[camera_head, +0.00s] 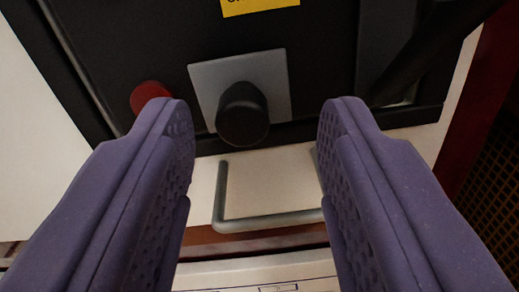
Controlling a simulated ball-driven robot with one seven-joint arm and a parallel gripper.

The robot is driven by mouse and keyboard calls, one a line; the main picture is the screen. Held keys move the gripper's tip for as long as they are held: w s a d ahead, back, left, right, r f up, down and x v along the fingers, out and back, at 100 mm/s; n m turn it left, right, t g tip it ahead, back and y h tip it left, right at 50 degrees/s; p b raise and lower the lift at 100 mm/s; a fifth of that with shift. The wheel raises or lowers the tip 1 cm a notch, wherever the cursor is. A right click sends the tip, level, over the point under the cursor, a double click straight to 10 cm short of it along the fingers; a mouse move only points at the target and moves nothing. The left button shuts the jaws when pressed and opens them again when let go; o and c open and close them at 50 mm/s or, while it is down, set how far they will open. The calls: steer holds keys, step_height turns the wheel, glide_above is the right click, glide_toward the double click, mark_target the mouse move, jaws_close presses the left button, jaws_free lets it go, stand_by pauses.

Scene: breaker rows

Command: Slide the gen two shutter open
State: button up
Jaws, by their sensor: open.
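My gripper (258,108) is open and empty, with its two purple fingers reaching in from the lower left and lower right. Between and beyond the fingertips is a black knob (242,114) on a grey square plate (268,72). The plate sits on a black panel (150,45). No finger visibly touches the knob. A yellow label (260,4) is cut off at the top edge, so its text cannot be read. I cannot tell which part is the gen two shutter.
A red round button (148,94) is left of the knob, partly behind the left finger. A grey bar handle (262,222) stands out below the panel between the fingers. A dark slanting bar (425,50) and dark red post (490,100) are at right.

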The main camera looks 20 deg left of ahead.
steer(key=v, duration=0.6)
steer(key=shift+s+p, duration=0.4)
steer(key=shift+d, duration=0.1)
